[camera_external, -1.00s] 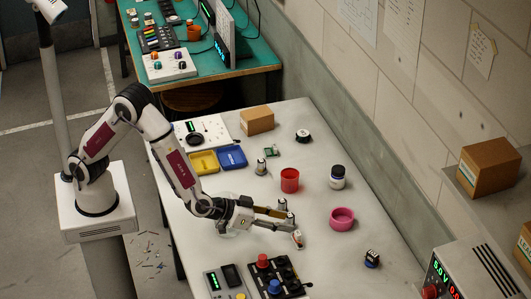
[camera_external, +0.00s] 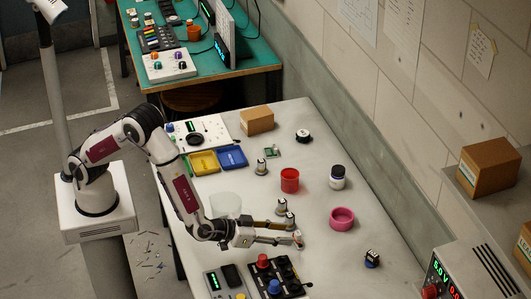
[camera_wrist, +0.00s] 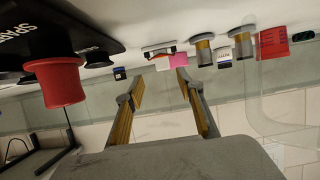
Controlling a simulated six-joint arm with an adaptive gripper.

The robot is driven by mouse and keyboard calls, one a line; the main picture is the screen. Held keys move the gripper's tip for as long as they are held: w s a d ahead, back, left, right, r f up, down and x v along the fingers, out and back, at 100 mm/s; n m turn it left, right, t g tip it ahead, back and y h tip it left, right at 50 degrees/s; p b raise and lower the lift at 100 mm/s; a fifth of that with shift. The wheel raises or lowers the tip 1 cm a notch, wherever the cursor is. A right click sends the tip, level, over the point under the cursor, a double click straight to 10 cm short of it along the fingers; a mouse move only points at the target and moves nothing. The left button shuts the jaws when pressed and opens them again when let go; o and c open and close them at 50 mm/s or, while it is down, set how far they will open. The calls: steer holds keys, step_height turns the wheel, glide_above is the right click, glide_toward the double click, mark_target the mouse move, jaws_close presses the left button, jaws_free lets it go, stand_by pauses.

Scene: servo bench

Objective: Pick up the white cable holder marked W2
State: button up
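A small white piece with an orange part (camera_external: 298,238) stands on the bench just off my fingertips in the external view. I take it for the white cable holder, but no W2 mark can be read. It shows small in the wrist view (camera_wrist: 160,50), beyond the gap between the fingertips. My gripper (camera_external: 288,232), also in the wrist view (camera_wrist: 159,86), is low over the bench and points right. Its two fingers are apart, with nothing held between them. Whether a fingertip touches the white piece cannot be told.
Two grey pegs (camera_external: 281,206) (camera_external: 290,218) stand close beside the upper finger. A pink ring (camera_external: 342,218) lies beyond. A red cup (camera_external: 290,180) stands farther back. A button panel (camera_external: 277,281) is at the near side. A clear bowl (camera_external: 226,205) stands behind the wrist.

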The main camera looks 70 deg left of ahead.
mark_target(295, 234)
steer(key=shift+w+f, duration=0.3)
steer(key=shift+w, duration=0.3)
steer(key=shift+w+a, duration=0.1)
steer(key=shift+a+f+x, duration=0.1)
steer(key=shift+a+x, duration=0.05)
steer(key=shift+x, duration=1.1)
steer(key=shift+a+f+x, duration=0.1)
steer(key=shift+x, duration=1.15)
jaws_close()
